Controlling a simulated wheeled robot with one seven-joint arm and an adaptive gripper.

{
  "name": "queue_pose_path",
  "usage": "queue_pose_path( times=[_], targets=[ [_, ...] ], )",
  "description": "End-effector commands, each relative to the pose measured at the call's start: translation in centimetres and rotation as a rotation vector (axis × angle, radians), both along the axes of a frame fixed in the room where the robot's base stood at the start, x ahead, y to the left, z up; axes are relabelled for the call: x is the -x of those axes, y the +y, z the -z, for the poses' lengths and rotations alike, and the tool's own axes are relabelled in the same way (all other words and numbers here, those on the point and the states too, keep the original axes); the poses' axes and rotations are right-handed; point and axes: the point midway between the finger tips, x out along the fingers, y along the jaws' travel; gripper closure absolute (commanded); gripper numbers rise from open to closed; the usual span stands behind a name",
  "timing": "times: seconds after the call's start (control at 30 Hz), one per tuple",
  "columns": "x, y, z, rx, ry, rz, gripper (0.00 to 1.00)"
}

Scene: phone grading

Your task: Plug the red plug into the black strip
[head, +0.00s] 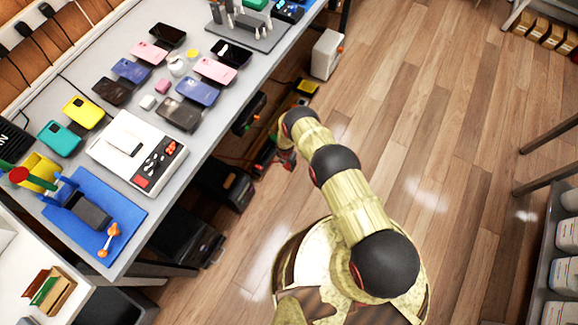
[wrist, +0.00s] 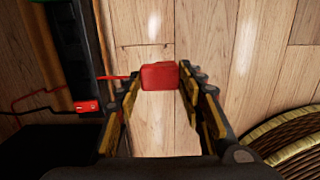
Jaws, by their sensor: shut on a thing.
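The red plug (wrist: 160,76) is held between the two fingertips of my gripper (wrist: 161,82) in the wrist view, above the wood floor. A red cord (wrist: 115,77) runs from its left side. The black strip (wrist: 82,40) lies to the left of the plug, apart from it, with a red switch (wrist: 88,106) at its near end. In the head view my gripper (head: 286,160) is low beside the workbench, and the plug is too small there to make out clearly. The strip's sockets cannot be made out in the wrist view.
The workbench (head: 215,110) carries several phones, a white device (head: 135,150) and a blue mat (head: 125,207). Dark boxes (head: 225,185) stand under its edge. A pale box (head: 326,54) stands on the floor farther back. The wood floor (head: 450,150) to the right is open.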

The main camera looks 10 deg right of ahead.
Motion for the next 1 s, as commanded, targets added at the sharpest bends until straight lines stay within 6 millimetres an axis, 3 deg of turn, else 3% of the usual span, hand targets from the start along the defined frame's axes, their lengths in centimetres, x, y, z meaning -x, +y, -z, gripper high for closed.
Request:
queue_pose_path(
  times=[1.0],
  targets=[
    [-6.9, 8.8, 0.3, -0.001, -0.002, -0.001, 0.93]
  ],
)
